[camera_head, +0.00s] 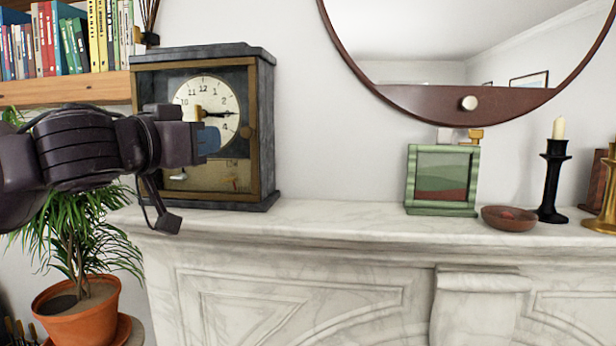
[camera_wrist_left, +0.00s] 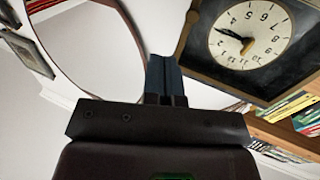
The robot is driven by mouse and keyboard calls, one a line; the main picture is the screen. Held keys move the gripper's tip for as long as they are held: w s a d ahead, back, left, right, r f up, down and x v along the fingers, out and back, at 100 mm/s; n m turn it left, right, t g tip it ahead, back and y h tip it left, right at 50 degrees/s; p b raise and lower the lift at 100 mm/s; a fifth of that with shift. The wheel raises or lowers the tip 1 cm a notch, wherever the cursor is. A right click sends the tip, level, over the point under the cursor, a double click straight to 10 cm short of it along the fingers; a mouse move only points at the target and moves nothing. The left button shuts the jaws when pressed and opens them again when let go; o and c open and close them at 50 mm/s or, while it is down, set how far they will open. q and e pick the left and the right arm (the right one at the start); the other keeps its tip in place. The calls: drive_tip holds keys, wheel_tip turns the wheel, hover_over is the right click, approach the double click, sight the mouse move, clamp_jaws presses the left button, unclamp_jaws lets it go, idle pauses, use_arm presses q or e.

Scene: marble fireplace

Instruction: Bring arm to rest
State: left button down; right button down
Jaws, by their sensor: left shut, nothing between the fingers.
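My left arm comes in from the left in the head view, and my left gripper (camera_head: 208,141) is in front of the clock (camera_head: 265,130) on the mantel. The gripper is shut with nothing in it. In the left wrist view its blue fingers (camera_wrist_left: 163,78) are together, and the clock's dial (camera_wrist_left: 250,35) shows upside down beyond them at the upper right. The clock has a dark case, a wooden-framed glass door and a white dial, partly hidden by my gripper. I cannot tell whether the gripper touches it. My right gripper is not in view.
On the marble mantel (camera_head: 340,225) stand a green picture frame (camera_head: 442,180), a brown bowl (camera_head: 509,219), a black candlestick (camera_head: 553,180) and a brass one (camera_head: 607,195). A round mirror (camera_head: 430,100) hangs above. A bookshelf (camera_head: 70,92) and potted plant (camera_head: 80,310) are left. The mantel between clock and frame is clear.

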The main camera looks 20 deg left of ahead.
use_arm(q)
drive_tip(key=w+a+f+g, duration=0.1)
drive_tip(key=w+a+f, duration=0.15)
drive_tip(key=f, duration=0.55)
drive_tip(key=w+a+f+g, duration=0.1)
drive_tip(key=w+a+f, duration=0.15)
drive_tip(key=f, duration=0.55)
drive_tip(key=s+a+f+g+y, duration=0.1)
drive_tip(key=s+f, duration=0.2)
drive_tip(key=f, duration=1.1)
drive_tip(key=s+a+f+g, duration=0.1)
drive_tip(key=s+f, duration=0.1)
drive_tip(key=f, duration=1.2)
drive_tip(key=s+d+f+g+y, duration=0.1)
drive_tip(key=s+d+f, duration=0.5)
drive_tip(key=s+f, duration=0.3)
drive_tip(key=s+d+f+g, duration=0.1)
drive_tip(key=s+d+f, duration=0.4)
drive_tip(key=s+f, duration=0.4)
wheel_tip(320, 180, down, 4)
drive_tip(key=shift+d+f+n+g+y, duration=0.2)
drive_tip(key=shift+d+n+g+y, duration=0.1)
drive_tip(key=shift+d+y, duration=0.1)
